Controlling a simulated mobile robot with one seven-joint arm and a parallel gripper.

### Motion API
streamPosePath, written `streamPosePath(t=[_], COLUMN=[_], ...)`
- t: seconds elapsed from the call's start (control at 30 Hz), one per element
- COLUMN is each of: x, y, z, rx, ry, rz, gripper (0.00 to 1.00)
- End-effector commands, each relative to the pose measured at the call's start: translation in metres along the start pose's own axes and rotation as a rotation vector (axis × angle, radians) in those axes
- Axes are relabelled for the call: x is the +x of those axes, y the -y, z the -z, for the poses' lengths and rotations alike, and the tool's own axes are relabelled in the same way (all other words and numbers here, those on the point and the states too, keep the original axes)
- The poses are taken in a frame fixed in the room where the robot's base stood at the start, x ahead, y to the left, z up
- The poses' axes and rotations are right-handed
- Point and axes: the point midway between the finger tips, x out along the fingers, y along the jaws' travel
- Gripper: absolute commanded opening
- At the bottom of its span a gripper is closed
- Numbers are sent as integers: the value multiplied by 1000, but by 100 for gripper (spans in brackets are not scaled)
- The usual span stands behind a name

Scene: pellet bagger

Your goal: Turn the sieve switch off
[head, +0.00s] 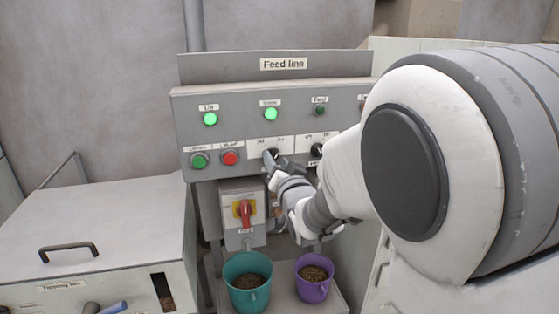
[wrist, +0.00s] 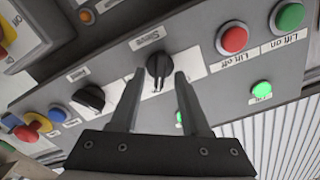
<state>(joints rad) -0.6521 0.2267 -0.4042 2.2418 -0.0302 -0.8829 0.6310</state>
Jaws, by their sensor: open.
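The sieve switch (wrist: 158,66) is a black rotary knob on a white plate, labelled "Sieve", which appears upside down in the wrist view. My gripper (wrist: 158,76) is open, with one finger on each side of the knob; I cannot tell whether either finger touches it. In the head view my gripper (head: 271,164) is at the panel and largely covers this knob. The sieve lamp (head: 271,114) above it is lit green. The exact setting of the knob is hard to read.
Beside it are the black feed knob (wrist: 89,97), the red lift-off button (wrist: 233,38) and the green lift-on button (wrist: 290,16). The lift lamp (head: 210,119) is lit; the feed lamp (head: 320,110) is dark. A red rotary handle (head: 245,211) and two buckets sit below.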

Motion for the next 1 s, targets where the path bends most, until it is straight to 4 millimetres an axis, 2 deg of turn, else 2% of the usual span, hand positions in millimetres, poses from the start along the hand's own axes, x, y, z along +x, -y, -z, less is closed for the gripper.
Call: streamPosePath(t=[0.13,0.3,0.4,0.77,1.0], x=[0,0,0,0,0], y=[0,0,0,0,0], z=[0,0,0,0,-2], rx=[0,0,0,-8,-82], ry=[0,0,0,0,-2], rz=[0,0,0,0,2], gripper=[44,14,0,0,0])
